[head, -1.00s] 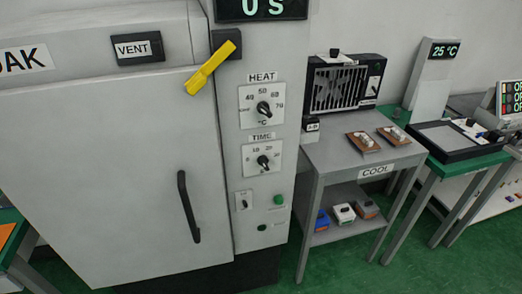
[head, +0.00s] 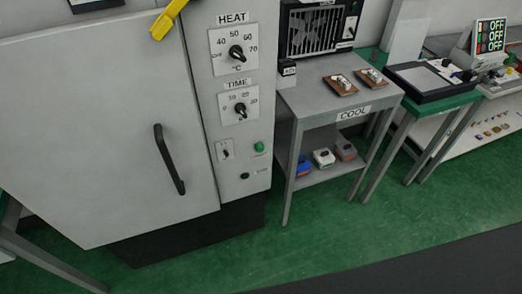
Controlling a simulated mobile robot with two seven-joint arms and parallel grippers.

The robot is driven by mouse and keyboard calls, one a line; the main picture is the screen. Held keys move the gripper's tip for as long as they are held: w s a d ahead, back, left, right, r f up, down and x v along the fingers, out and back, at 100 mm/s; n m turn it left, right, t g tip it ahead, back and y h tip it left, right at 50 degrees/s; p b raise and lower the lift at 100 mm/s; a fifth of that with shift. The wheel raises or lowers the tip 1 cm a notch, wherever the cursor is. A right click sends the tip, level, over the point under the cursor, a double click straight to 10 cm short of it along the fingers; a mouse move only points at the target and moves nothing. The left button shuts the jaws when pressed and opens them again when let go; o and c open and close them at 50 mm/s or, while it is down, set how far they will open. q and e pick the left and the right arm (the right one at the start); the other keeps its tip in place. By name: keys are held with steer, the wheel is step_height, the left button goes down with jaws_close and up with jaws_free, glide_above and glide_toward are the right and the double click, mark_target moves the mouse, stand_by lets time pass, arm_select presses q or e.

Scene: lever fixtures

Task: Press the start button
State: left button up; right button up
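The start button looks to be the round green button (head: 259,147) low on the grey oven's control panel, below the TIME dial (head: 239,108); its label is too small to read. A small dark round button or knob (head: 245,176) sits beneath it. A small switch plate (head: 226,150) is to its left. The HEAT dial (head: 236,52) is higher on the panel. The oven door (head: 90,130) is shut, with a black handle (head: 169,160) and part of a yellow lever (head: 166,20) above. Neither of my grippers shows in the head view.
A grey COOL table (head: 330,100) stands right of the oven, with a fan unit (head: 318,30) and two brown boards on top and several small boxes on its lower shelf. A green-topped table (head: 450,103) is farther right. Green floor (head: 310,230) in front is clear.

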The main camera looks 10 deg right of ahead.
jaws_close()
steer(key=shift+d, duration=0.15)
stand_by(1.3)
